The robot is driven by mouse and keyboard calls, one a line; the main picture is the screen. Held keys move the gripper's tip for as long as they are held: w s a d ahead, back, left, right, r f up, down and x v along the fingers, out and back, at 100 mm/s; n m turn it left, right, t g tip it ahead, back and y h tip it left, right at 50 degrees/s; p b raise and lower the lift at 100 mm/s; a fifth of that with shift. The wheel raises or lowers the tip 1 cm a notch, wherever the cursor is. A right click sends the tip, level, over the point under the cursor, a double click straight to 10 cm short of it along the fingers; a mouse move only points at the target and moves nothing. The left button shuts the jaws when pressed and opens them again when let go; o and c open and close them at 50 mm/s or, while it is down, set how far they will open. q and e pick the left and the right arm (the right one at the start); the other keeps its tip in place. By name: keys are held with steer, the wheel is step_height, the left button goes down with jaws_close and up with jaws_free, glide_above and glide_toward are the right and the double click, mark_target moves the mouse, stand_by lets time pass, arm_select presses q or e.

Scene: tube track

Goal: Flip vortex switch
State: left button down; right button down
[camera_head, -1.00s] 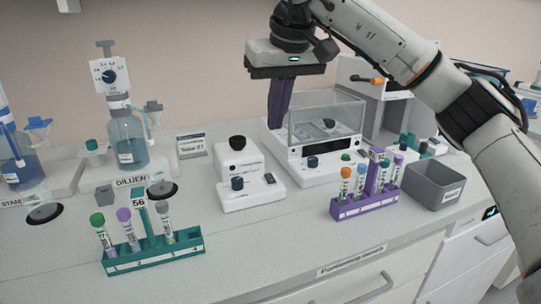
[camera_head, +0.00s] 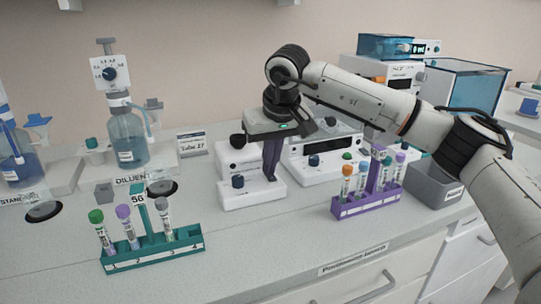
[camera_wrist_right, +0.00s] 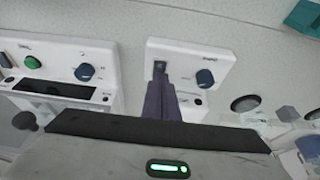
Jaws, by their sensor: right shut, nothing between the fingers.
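The vortex mixer (camera_head: 245,196) is a small white unit with a black cup on top and a blue knob (camera_head: 238,181) on its front base. My right gripper (camera_head: 270,178) is shut and empty, its purple fingers pointing down at the right part of the mixer's base. In the right wrist view the closed fingertips (camera_wrist_right: 160,80) are at the small dark switch (camera_wrist_right: 160,67), beside the blue knob (camera_wrist_right: 205,77). Contact cannot be told. In the head view the fingers hide the switch. My left gripper is not in view.
A purple tube rack (camera_head: 368,205) stands to the right, with a grey bin (camera_head: 432,188) beyond it. A green tube rack (camera_head: 155,255) stands front left. A white instrument (camera_head: 325,152) sits just behind and right of the mixer. The counter in front of the mixer is clear.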

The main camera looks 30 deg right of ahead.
steer(key=shift+w+f+p, duration=0.1)
steer(key=shift+f+p, duration=0.05)
steer(key=shift+p, duration=0.3)
steer(key=shift+f, duration=0.15)
steer(key=shift+s+a+f+b, duration=0.1)
steer(key=shift+s+f+b, duration=0.15)
steer(key=shift+s, duration=0.65)
